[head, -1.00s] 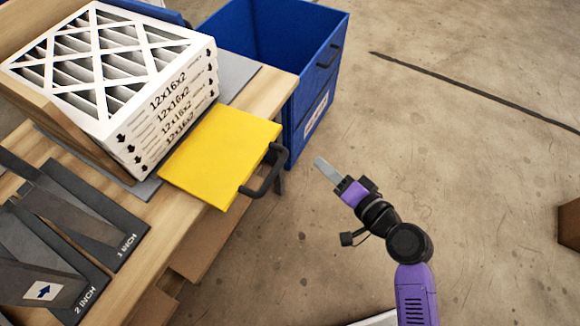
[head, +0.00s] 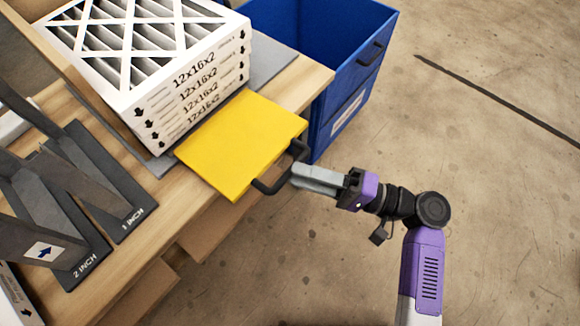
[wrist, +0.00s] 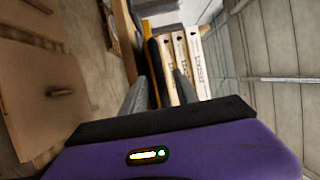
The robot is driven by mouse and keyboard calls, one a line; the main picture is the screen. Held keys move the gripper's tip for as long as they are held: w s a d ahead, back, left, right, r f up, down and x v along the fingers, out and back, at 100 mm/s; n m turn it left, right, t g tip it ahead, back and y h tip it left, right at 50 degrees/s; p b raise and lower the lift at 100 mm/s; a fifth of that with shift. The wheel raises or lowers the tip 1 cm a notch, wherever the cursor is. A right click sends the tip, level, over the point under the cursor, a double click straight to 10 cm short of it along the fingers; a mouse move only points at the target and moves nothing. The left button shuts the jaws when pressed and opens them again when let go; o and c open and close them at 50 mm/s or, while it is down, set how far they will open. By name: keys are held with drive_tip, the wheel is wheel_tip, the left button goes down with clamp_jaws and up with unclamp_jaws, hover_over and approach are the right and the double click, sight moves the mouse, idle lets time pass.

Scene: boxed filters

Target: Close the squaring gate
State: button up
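The squaring gate is a yellow panel (head: 240,143) lying flat at the table's front edge, in front of the filter stack, with a black handle (head: 270,187) on its outer side. It also shows edge-on in the wrist view (wrist: 124,28). My gripper (head: 296,177) is at the handle, its grey fingertips reaching the handle's bar. In the wrist view my two fingers (wrist: 160,92) stand apart, with the dark handle between them. I cannot tell whether they touch it. The stack of boxed filters (head: 190,85) sits behind the gate and shows beyond my fingers in the wrist view (wrist: 185,65).
A blue bin (head: 345,75) stands on the floor right of the table. The concrete floor (head: 490,180) at right is clear.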

sight(289, 171)
drive_tip(key=shift+x, duration=1.65)
clamp_jaws()
